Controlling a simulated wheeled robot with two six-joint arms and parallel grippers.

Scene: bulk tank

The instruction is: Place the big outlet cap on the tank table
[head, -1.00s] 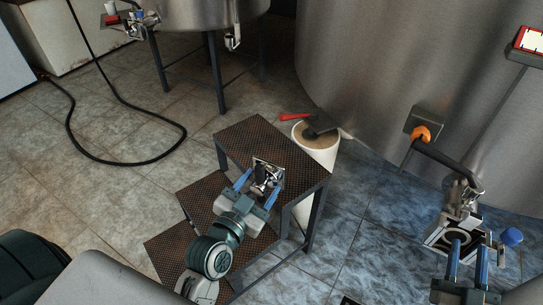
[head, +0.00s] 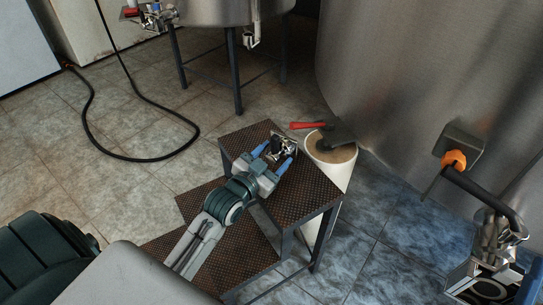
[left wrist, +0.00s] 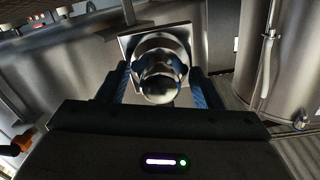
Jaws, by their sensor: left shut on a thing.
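My left gripper (head: 276,151) is shut on a shiny, rounded metal piece with a square plate behind it, which I take for the big outlet cap (head: 284,147). In the left wrist view the cap (left wrist: 160,80) sits between the two blue-padded fingers (left wrist: 160,90). In the head view the gripper and cap are over the top of a stepped stand with brown mesh surfaces (head: 307,192), probably the tank table. I cannot tell whether the cap touches that top. My right gripper is out of view.
The big steel tank (head: 430,80) rises behind, with a metal outlet fitting (head: 497,235) at right. A black hose (head: 140,159) lies on the floor at left.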

